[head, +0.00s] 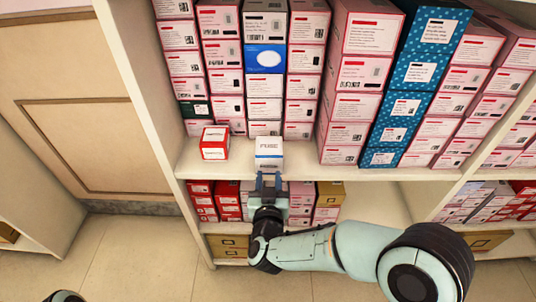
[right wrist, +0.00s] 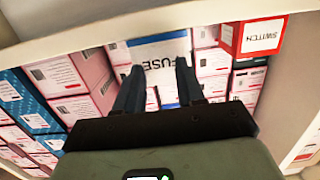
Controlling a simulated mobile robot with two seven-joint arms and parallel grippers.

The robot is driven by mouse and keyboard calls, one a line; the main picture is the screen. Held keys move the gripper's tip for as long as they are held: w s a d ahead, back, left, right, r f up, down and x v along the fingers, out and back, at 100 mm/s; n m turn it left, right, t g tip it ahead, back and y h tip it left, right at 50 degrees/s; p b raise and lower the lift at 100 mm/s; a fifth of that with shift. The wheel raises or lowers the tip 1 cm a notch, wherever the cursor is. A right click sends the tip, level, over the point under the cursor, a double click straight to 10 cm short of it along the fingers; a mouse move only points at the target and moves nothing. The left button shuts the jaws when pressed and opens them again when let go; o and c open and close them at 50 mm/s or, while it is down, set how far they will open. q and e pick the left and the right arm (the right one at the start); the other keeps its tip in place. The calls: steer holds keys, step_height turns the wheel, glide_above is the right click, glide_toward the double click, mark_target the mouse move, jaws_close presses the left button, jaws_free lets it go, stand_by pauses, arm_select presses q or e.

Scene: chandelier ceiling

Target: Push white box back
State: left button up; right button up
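The white box (head: 269,154), marked FUSE with blue trim, stands upright near the front edge of the shelf, ahead of a column of stacked boxes. My right gripper (head: 268,181) is just in front of it at the shelf edge, pointing at its front face. In the right wrist view, the two fingers of my right gripper (right wrist: 160,74) are apart, with the FUSE lettering of the white box (right wrist: 159,55) showing between them. Nothing is held. I cannot tell whether the fingertips touch the box. My left gripper is not in view.
A red and white SWITCH box (head: 214,143) stands left of the white box near the shelf edge. A blue box (head: 265,58) sits in the column behind. Pink box stacks and blue dotted boxes (head: 420,70) fill the right. Bare shelf (head: 300,160) lies right of the white box.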

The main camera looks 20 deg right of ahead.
steer(key=shift+w, duration=0.15)
steer(key=shift+r+x, duration=0.15)
steer(key=shift+x, duration=1.35)
steer(key=shift+r+x, duration=0.15)
steer(key=shift+x, duration=1.35)
steer(key=shift+s+a+r+p, duration=0.1)
steer(key=shift+s+r+p, duration=0.25)
steer(key=shift+r+p, duration=0.45)
steer(key=shift+s+a+r+p, duration=0.1)
steer(key=shift+s+r+p, duration=0.25)
steer(key=shift+r+p, duration=0.45)
steer(key=p, duration=0.1)
glide_toward(269, 158)
steer(key=s, duration=0.1)
steer(key=s+a, duration=0.1)
steer(key=s, duration=0.1)
steer(key=s+f, duration=0.1)
steer(key=s, duration=0.1)
steer(key=shift+a+f, duration=0.1)
steer(key=shift+a, duration=0.15)
